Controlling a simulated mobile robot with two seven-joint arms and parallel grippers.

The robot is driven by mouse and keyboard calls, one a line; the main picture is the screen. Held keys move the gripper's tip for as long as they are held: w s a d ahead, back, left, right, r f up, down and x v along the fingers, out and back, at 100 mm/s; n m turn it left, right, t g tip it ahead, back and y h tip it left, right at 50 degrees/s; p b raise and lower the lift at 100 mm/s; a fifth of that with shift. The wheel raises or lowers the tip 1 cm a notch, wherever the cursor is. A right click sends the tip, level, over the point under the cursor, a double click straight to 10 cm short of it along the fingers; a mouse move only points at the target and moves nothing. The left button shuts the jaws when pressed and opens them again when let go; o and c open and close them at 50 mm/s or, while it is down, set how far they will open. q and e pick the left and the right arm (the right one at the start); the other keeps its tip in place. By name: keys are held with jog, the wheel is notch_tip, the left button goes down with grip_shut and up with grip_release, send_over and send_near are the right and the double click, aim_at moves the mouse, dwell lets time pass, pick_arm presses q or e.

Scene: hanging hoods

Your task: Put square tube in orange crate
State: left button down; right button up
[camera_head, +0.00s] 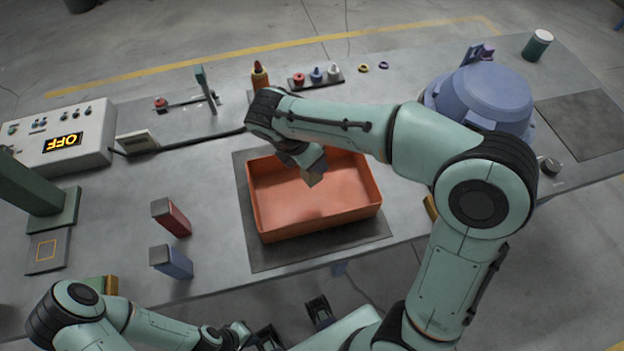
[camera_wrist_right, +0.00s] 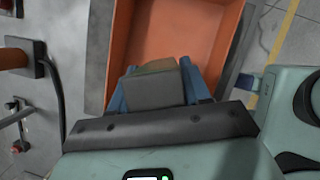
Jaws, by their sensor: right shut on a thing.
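The orange crate (camera_head: 318,223) sits on a dark mat at the table's front middle, and its inside looks empty in the head view. My right gripper (camera_head: 309,165) reaches over the crate, pointing down. It is shut on a grey-tan square tube (camera_head: 314,179), held over the crate's inside. In the right wrist view the tube (camera_wrist_right: 153,90) sits between the blue fingers, with the orange crate (camera_wrist_right: 188,30) beyond it. The tube's gap to the crate floor is hard to judge. My left gripper (camera_head: 293,325) is low at the table's front, with its fingers apart and empty.
A red block (camera_head: 171,217) and a blue block (camera_head: 171,262) stand left of the crate. A large blue hood (camera_head: 480,95) stands at the right, partly behind my right arm.

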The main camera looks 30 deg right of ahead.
aim_at(304, 172)
notch_tip(304, 172, down, 9)
jog(key=shift+f+b, duration=0.1)
jog(key=shift+b, duration=0.55)
jog(key=shift+w, duration=0.1)
jog(key=shift+f, duration=0.15)
jog(key=o, duration=1.3)
jog(key=shift+a+r, duration=0.15)
jog(key=shift+r, duration=0.4)
jog(key=p+v, duration=0.2)
jog(key=v, duration=0.8)
jog(key=shift+r, duration=0.25)
jog(key=shift+a+r, duration=0.2)
jog(key=shift+r, duration=0.2)
